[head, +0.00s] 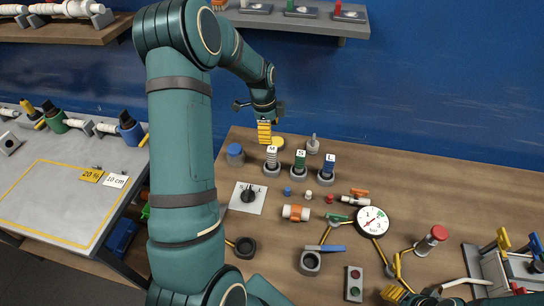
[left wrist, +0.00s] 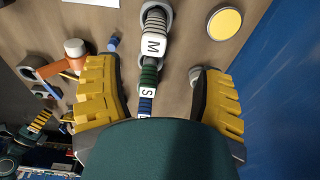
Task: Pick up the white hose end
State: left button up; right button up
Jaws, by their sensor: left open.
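The white ribbed hose end (head: 272,160) stands upright in a grey round base, with a label M on top. It also shows in the left wrist view (left wrist: 153,32), between and beyond the fingers. My left gripper (head: 264,132) is above and just behind it, apart from it. In the left wrist view my left gripper (left wrist: 155,95) is open, with nothing between its yellow pads. A green hose end (head: 300,161) marked S and a blue one (head: 327,168) marked L stand in a row to its right. My right gripper (head: 394,290) is partly visible at the lower right edge.
In front are a dial plate (head: 248,198), an orange-white fitting (head: 296,213) and a gauge (head: 372,221). The blue wall (head: 430,90) closes the back.

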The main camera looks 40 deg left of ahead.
aim_at(272, 147)
pick_arm(q)
jog(key=f, duration=0.6)
jog(key=shift+w+d+f, duration=0.15)
jog(key=shift+d+f, duration=0.1)
jog(key=shift+d, duration=0.1)
jog(key=shift+s+d+f+p, duration=0.1)
jog(key=shift+d+f+p, duration=0.1)
jog(key=shift+f, duration=1.15)
jog(key=shift+s+d+f+p, duration=0.1)
jog(key=shift+d+f, duration=0.1)
jog(key=shift+f, duration=1.15)
grip_shut()
